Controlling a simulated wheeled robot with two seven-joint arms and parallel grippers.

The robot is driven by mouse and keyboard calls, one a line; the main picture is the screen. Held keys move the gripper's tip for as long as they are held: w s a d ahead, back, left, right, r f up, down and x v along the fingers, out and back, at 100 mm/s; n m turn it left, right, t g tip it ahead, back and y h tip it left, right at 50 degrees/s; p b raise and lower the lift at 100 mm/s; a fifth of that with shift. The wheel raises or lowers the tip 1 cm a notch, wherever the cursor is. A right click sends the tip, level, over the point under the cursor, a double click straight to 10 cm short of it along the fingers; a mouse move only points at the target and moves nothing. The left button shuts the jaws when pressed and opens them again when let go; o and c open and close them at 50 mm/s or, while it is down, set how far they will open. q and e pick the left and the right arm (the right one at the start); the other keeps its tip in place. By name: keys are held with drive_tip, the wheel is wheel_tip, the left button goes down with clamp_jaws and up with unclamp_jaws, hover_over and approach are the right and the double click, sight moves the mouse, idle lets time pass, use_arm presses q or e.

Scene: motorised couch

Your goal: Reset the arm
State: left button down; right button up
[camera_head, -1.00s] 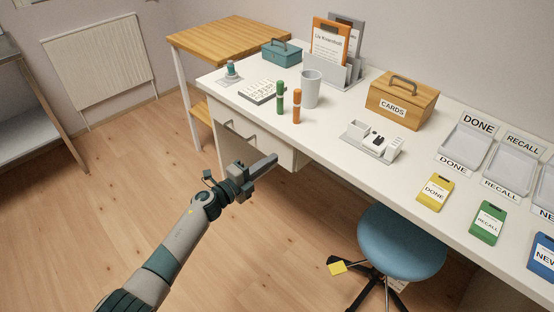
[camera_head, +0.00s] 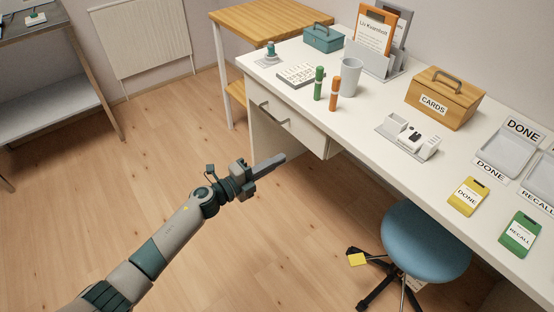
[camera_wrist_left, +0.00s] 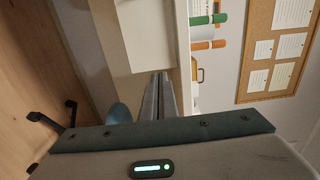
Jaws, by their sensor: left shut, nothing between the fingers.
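My left arm (camera_head: 170,245) reaches in from the lower left of the head view, stretched out over the wooden floor. My left gripper (camera_head: 281,159) is shut and empty, its fingers pointing right towards the desk. In the head view it shows in front of and below the white desk drawer (camera_head: 287,122); whether it touches the desk cannot be told. In the left wrist view the closed fingers (camera_wrist_left: 162,84) point up the picture. My right gripper is out of view.
The white desk (camera_head: 375,138) holds a green marker (camera_head: 319,83), an orange marker (camera_head: 335,94), a cup (camera_head: 350,77) and a CARDS box (camera_head: 446,97). A blue stool (camera_head: 427,240) stands right of the gripper. Open floor (camera_head: 140,170) lies left, before a grey shelf (camera_head: 60,95).

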use_arm(q)
drive_tip(key=s+a+f+n+t+y+p, duration=0.1)
drive_tip(key=s+a+f+n+y, duration=0.4)
drive_tip(key=f, duration=0.3)
drive_tip(key=s+a+f+n+y+p, duration=0.2)
drive_tip(key=s+a+f+n, duration=0.1)
drive_tip(key=a+f+n, duration=0.3)
drive_tip(key=s+a+f+n+t+y+p, duration=0.1)
drive_tip(key=s+a+f+n+y, duration=0.35)
drive_tip(key=f+n, duration=0.35)
drive_tip(key=s+a+f+n+g+p, duration=0.1)
drive_tip(key=s+a+f+n+g, duration=0.1)
drive_tip(key=s+f, duration=0.3)
drive_tip(key=s+a+f+n+g+y, duration=0.1)
drive_tip(key=s+f, duration=0.4)
drive_tip(key=s, duration=0.9)
drive_tip(key=s+a+f+n+g+y+p, duration=0.1)
drive_tip(key=s+a+f+n+g, duration=0.2)
drive_tip(key=s, duration=0.6)
wheel_tip(320, 180, down, 3)
drive_tip(key=shift+s+a+f+n+g+p, duration=0.1)
drive_tip(key=shift+s+a+n+g+p, duration=0.25)
drive_tip(key=shift+a+n, duration=0.45)
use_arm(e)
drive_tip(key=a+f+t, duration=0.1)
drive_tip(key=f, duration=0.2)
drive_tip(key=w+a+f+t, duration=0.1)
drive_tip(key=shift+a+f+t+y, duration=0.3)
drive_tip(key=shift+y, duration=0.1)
